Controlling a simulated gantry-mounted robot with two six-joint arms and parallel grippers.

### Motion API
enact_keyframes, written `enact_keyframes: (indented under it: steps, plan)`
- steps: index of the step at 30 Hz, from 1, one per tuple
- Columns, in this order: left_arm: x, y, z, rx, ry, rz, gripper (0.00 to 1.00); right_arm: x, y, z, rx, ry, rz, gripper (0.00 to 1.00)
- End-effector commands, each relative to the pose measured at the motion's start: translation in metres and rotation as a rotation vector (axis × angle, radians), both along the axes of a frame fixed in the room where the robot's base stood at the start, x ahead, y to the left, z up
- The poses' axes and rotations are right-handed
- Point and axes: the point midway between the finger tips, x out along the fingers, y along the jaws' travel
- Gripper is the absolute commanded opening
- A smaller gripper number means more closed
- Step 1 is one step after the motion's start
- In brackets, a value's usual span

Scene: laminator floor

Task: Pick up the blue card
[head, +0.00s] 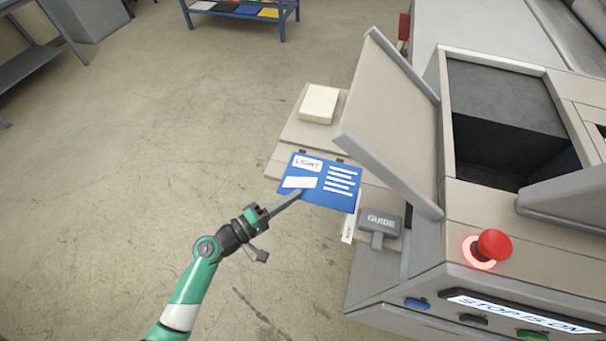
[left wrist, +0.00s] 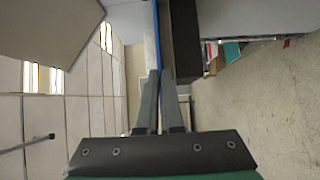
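The blue card (head: 318,199), with white panels and the word LIGHT, is in the head view beside the machine's side shelf. My left gripper (head: 298,193) reaches the card's lower left edge, one finger lying over its face. In the left wrist view the card shows edge-on as a thin blue line (left wrist: 157,45) running between the tips of my left gripper (left wrist: 160,73). The fingers are closed on it. The card's underside is hidden in the head view. My right gripper is in neither view.
A grey GUIDE block (head: 380,221) and a cream block (head: 319,104) sit near the card on the machine's side. A raised beige panel (head: 390,105) stands right of it. A red button (head: 494,243) glows above a STOP IS ON display (head: 520,312).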

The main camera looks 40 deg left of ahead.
Motion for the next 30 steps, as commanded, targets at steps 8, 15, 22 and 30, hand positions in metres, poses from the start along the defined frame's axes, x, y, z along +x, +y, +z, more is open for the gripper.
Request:
enact_keyframes:
  steps: [8, 15, 22, 30]
  plan:
    - [0.000, 0.000, 0.003, 0.000, -0.001, 0.000, 0.00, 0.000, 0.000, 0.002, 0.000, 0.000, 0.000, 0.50]
    - [0.000, 0.000, 0.035, 0.002, -0.002, 0.000, 0.00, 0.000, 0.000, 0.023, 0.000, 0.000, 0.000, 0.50]
    - [-0.046, -0.010, 0.095, 0.001, -0.001, 0.004, 0.00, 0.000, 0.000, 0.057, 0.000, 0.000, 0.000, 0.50]
    - [-0.120, -0.026, 0.128, -0.004, 0.005, 0.007, 0.00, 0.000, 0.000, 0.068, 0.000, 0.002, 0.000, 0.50]
